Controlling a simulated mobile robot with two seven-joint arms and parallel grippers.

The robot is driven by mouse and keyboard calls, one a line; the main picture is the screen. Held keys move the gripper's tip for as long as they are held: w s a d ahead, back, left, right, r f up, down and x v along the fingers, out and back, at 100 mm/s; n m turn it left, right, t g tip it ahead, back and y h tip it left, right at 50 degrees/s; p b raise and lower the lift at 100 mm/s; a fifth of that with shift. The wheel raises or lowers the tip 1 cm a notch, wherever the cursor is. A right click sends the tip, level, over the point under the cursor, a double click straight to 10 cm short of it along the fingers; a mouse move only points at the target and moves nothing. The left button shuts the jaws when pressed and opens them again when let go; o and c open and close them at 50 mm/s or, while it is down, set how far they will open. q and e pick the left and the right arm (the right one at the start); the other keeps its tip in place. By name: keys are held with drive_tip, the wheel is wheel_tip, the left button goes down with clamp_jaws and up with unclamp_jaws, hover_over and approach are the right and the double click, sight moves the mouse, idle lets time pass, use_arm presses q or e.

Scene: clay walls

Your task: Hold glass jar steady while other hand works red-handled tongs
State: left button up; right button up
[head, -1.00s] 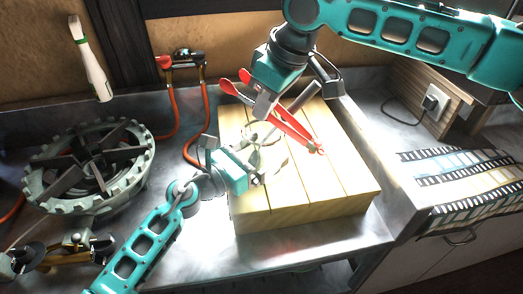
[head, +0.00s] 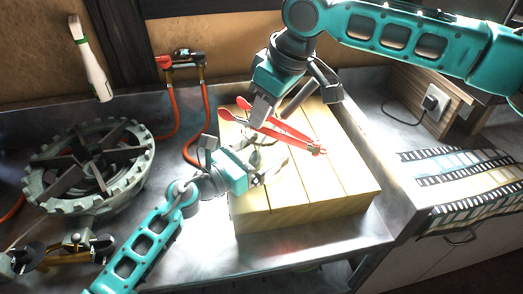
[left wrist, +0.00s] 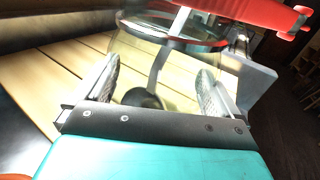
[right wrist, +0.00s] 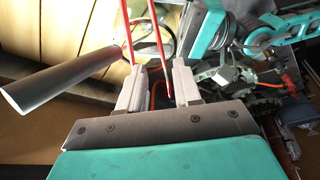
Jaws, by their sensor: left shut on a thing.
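The clear glass jar (head: 270,158) is over the wooden board, its outline hard to see in the head view. In the left wrist view the jar (left wrist: 180,82) sits between my left gripper's fingers (left wrist: 160,90), which are shut on it. The red tongs (head: 292,134) reach across above the jar, their joined end at the right and rounded ends at the left. My right gripper (head: 258,120) is over the tongs' arms. In the right wrist view its fingers (right wrist: 158,78) stand apart, with one red arm (right wrist: 158,45) running into the gap. Contact is unclear.
The slatted wooden board (head: 335,190) lies on the metal counter (head: 280,245). A grey cylinder (head: 300,98) is close beside my right gripper. A burner-like wheel (head: 90,165) stands left, with an orange hose (head: 187,145) behind. Film-like strips (head: 465,185) lie at the right.

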drive_tip(key=v, duration=1.2)
drive_tip(key=shift+o, duration=0.2)
approach(232, 112)
drive_tip(key=shift+y, duration=0.3)
drive_tip(key=x, duration=0.9)
drive_tip(key=shift+d, duration=0.25)
clamp_jaws()
